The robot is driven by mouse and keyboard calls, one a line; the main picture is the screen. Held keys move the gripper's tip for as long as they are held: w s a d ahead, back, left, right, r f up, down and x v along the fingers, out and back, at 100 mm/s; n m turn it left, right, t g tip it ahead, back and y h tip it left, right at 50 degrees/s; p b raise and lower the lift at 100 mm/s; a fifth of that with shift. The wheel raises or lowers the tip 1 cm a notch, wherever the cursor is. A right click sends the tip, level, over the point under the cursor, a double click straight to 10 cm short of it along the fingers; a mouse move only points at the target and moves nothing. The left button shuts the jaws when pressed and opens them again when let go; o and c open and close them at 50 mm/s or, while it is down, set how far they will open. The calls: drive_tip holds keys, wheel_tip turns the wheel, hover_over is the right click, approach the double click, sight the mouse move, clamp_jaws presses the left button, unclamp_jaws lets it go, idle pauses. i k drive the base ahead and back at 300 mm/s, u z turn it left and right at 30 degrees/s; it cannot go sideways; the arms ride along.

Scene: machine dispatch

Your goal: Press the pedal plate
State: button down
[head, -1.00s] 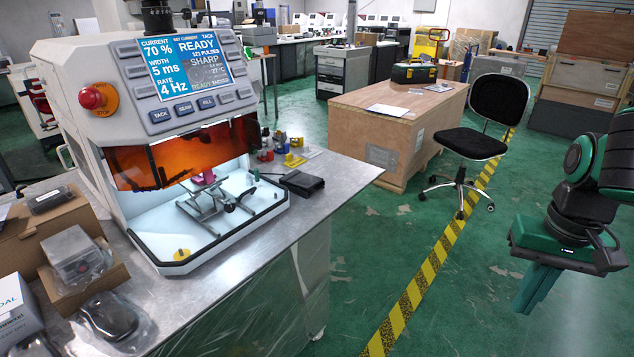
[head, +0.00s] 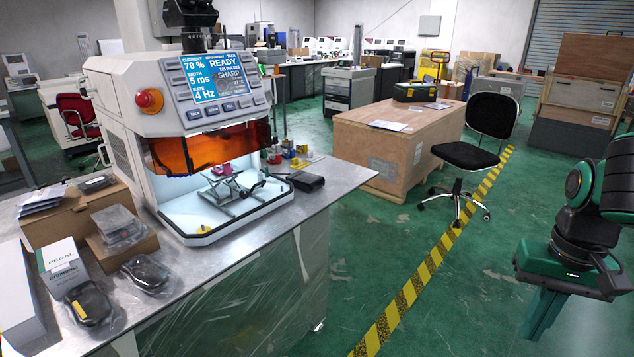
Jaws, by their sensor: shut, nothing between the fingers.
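A black pedal-like unit with a yellow strip (head: 90,304) lies in clear plastic wrap at the near left of the metal bench (head: 262,238). A white box marked PEDAL (head: 62,268) stands just behind it. Another dark wrapped unit (head: 147,272) lies to its right. A flat black block (head: 307,182) lies on the bench right of the machine. I cannot tell for certain which of these carries the pedal plate. My gripper (head: 540,325) hangs at the far right, over the floor, fingers shut and empty, well apart from the bench.
A welding machine (head: 200,120) with a lit screen and orange shield stands on the bench. A wooden crate (head: 385,150) and black chair (head: 488,130) stand beyond. Green floor (head: 490,280) with a yellow-black line (head: 425,272) is open between bench and arm.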

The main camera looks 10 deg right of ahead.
sight(308, 178)
drive_tip(key=u, duration=0.1)
drive_tip(key=i, duration=1.15)
drive_tip(key=u, duration=0.05)
